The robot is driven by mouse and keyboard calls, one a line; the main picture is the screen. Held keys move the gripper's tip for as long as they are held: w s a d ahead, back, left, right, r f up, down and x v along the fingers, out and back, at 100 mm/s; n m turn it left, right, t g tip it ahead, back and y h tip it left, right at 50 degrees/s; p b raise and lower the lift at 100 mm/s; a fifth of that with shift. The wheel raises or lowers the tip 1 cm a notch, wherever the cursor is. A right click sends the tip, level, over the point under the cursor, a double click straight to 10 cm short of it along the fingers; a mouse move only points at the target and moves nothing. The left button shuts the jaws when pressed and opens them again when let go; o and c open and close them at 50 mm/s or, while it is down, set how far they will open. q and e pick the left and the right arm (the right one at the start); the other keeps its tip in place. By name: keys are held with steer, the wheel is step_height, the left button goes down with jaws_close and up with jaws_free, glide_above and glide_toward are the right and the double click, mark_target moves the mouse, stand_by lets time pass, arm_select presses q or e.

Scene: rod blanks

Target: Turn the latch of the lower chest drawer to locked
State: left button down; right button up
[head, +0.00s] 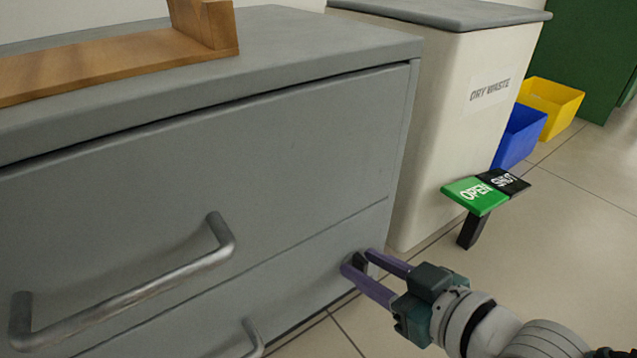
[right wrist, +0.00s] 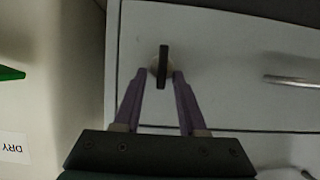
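The grey chest has a lower drawer (head: 300,285) with a small dark latch (head: 361,260) near its right end. In the right wrist view, which looks upside down, the latch (right wrist: 163,67) is a dark bar standing upright, across the direction of the drawer handle. My right gripper (head: 358,262) reaches in from the lower right with its purple fingers at the latch. In the right wrist view the gripper (right wrist: 160,76) has one finger on each side of the bar, with small gaps showing. My left gripper is not in view.
The upper drawer has a long bar handle (head: 130,290); part of the lower drawer's handle (head: 254,338) shows. A dry waste bin (head: 430,130) stands right of the chest, with a green and black open/shut pedal (head: 478,196). Blue (head: 520,135) and yellow (head: 553,100) bins stand behind.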

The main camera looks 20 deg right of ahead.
steer(key=shift+a, duration=0.1)
steer(key=c, duration=0.3)
steer(key=shift+s, duration=0.15)
jaws_close()
